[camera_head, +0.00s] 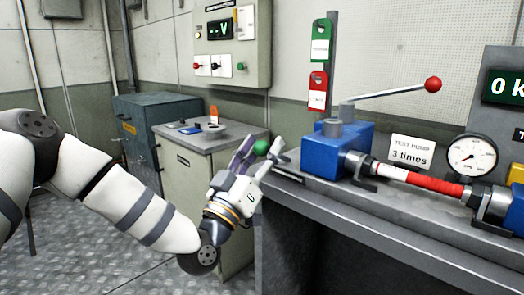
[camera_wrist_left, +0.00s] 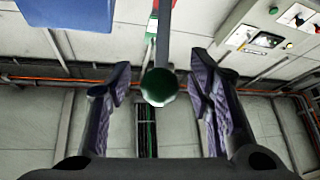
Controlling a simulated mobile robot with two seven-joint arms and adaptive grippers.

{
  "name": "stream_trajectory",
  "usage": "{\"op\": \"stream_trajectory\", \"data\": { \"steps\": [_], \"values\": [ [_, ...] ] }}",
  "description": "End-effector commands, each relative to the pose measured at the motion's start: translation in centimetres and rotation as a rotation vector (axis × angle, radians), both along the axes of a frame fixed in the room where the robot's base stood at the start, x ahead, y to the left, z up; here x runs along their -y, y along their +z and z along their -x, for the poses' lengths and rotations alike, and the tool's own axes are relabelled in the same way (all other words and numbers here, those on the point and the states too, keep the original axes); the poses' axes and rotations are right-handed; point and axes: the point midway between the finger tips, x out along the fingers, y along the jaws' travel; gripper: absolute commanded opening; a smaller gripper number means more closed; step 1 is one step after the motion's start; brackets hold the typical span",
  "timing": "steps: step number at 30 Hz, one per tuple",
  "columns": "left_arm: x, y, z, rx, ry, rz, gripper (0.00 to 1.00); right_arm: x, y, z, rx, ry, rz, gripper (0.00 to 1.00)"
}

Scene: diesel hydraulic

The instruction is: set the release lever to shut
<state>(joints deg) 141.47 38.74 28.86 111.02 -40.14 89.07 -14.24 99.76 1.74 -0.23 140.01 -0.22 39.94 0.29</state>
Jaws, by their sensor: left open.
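The release lever shows as a green ball knob (camera_head: 261,147) at the left end of the bench, left of the blue pump block (camera_head: 333,148). In the left wrist view the green knob (camera_wrist_left: 159,87) sits between my fingers, with a dark grey rod running up from it. My left gripper (camera_head: 259,156) is open, one finger on each side of the knob. In the left wrist view gaps show between the knob and both fingers of my left gripper (camera_wrist_left: 158,92). My right gripper is not in view.
A red-knobbed pump handle (camera_head: 390,94) extends right above the block. A red-and-white hose (camera_head: 420,180) and gauge (camera_head: 471,160) are further right. Green (camera_head: 321,40) and red (camera_head: 317,91) tags hang behind. A grey cabinet (camera_head: 205,165) stands behind my left gripper.

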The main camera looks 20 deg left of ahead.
Motion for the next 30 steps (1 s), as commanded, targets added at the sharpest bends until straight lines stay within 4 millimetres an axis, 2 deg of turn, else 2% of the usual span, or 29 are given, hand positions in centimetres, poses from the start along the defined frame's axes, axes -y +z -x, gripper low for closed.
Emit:
{"op": "stream_trajectory", "data": {
  "steps": [4,12,15,20,30],
  "values": [
    [-0.2,-0.9,1.4,-0.003,-0.001,-0.001,0.47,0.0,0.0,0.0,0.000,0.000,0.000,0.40],
    [-0.9,-4.5,7.6,-0.006,-0.002,0.001,0.47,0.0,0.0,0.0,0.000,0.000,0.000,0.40],
    [-1.1,-5.4,9.2,-0.005,0.000,-0.001,0.47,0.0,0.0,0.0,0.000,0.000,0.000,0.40],
    [-1.3,-6.0,10.3,-0.002,0.000,0.001,0.47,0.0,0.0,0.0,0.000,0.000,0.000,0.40],
    [-1.3,-5.9,10.4,-0.001,0.000,0.000,0.47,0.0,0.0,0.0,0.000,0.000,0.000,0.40]
  ]
}}
